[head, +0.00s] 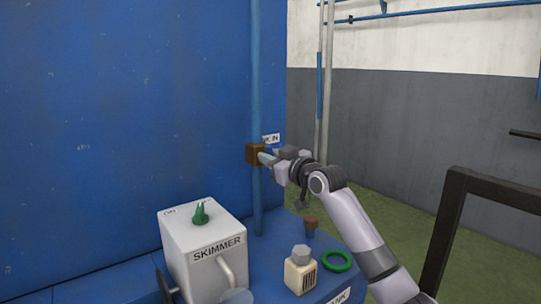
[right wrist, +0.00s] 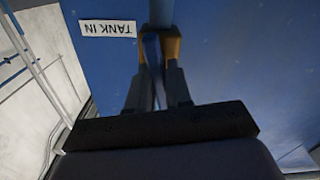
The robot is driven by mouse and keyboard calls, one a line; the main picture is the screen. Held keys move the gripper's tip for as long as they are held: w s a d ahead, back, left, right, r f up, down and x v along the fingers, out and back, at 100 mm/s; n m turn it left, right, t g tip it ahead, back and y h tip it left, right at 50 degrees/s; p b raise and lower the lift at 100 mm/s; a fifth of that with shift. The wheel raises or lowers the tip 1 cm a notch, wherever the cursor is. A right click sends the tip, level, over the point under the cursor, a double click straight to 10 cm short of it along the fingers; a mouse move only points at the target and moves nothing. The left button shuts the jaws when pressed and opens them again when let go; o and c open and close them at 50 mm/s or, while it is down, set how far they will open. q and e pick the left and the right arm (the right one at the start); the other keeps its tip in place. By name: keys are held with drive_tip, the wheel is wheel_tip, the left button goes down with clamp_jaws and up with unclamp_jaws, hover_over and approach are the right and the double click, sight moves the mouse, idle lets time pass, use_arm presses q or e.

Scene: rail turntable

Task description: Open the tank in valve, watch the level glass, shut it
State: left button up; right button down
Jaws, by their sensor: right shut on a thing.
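The tank in valve has a brown body (head: 255,153) on a vertical blue pipe (head: 257,90) against the blue wall. Its body also shows in the right wrist view (right wrist: 173,47), with a white "TANK IN" label (right wrist: 107,29) beside it. A blue lever (right wrist: 151,52) sticks out of the valve body. My right gripper (head: 273,160) is shut on this lever, and its dark fingers (right wrist: 157,88) lie on either side of it. I cannot tell whether the valve is open or shut. I make out no level glass. My left gripper is not in view.
Below stands a white box marked SKIMMER (head: 205,255) with a green knob (head: 201,213). A green ring (head: 337,261), a small cream block with a grey cap (head: 300,275) and a brown-topped fitting (head: 311,225) are on the blue ledge. A dark frame (head: 447,225) stands at the right.

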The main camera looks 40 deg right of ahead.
drive_tip(key=shift+r+m+p, duration=0.25)
drive_tip(key=shift+m+p, duration=0.55)
drive_tip(key=shift+p, duration=0.1)
drive_tip(key=shift+d+f+m+p, duration=0.1)
drive_tip(key=shift+f+m+p, duration=0.05)
drive_tip(key=shift+m+p, duration=0.3)
drive_tip(key=c, duration=1.1)
unclamp_jaws()
drive_tip(key=shift+s+f, duration=0.1)
drive_tip(key=shift+s+a+b, duration=0.2)
drive_tip(key=shift+s+b, duration=0.1)
drive_tip(key=shift+s, duration=1.45)
drive_tip(key=shift+s+a+b, duration=0.2)
drive_tip(key=shift+s+b, duration=0.05)
drive_tip(key=shift+s, duration=1.5)
